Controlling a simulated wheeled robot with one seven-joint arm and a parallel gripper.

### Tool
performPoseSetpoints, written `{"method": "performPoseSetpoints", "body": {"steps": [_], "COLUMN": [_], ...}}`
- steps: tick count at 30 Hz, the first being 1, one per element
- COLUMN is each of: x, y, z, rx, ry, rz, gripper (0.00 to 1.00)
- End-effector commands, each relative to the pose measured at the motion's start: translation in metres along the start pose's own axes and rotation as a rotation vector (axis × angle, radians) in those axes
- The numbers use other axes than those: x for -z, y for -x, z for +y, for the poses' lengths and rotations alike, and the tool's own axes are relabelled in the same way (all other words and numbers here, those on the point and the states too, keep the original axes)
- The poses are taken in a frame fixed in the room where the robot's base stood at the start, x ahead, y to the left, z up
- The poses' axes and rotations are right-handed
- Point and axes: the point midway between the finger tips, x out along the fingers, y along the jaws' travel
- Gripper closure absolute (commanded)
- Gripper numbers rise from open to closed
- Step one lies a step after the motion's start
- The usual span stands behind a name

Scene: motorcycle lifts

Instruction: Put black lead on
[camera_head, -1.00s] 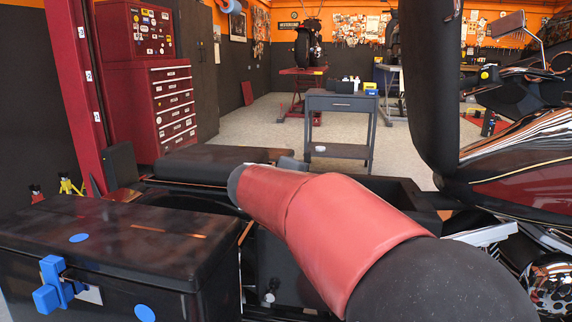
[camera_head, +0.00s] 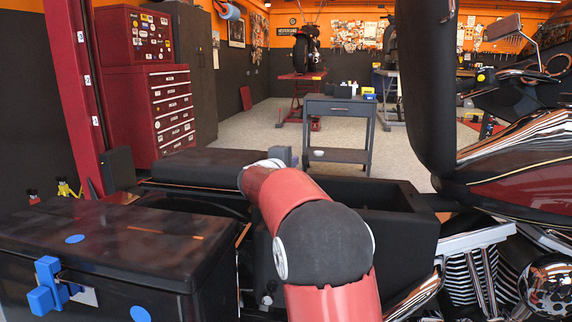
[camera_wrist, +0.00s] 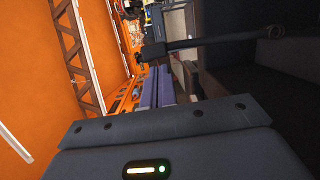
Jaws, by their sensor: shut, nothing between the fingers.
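I cannot make out a black lead for certain in either view. In the wrist view my gripper (camera_wrist: 154,88) shows as two bluish fingers lying together, shut and empty. Ahead of the fingers, a dark rod with a blocky end (camera_wrist: 153,52) crosses the picture; I cannot tell what it is or whether it touches them. In the head view my red and black arm hides much of the middle, and the fingers cannot be made out. An open black compartment (camera_head: 408,232) of the motorcycle lies right of my arm.
A black case (camera_head: 110,250) with a blue latch (camera_head: 46,285) fills the lower left. The motorcycle's chrome engine (camera_head: 480,275) and dark red tank (camera_head: 525,190) are at the right. A grey cart (camera_head: 341,105) and red tool chest (camera_head: 172,112) stand behind, with clear floor around the cart.

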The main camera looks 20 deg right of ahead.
Motion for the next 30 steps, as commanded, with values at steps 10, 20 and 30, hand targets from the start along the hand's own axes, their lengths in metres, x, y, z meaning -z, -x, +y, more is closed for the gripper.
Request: {"method": "performPoseSetpoints", "body": {"steps": [10,20,30], "x": [0.0,-0.004,-0.025], "y": [-0.012,-0.012,-0.019], "z": [0.0,-0.001,-0.002], "rx": [0.001,0.006,0.04], "ry": [0.0,-0.023,-0.171], "rz": [0.001,0.0,0.0], "gripper": [1.0,1.0,1.0]}}
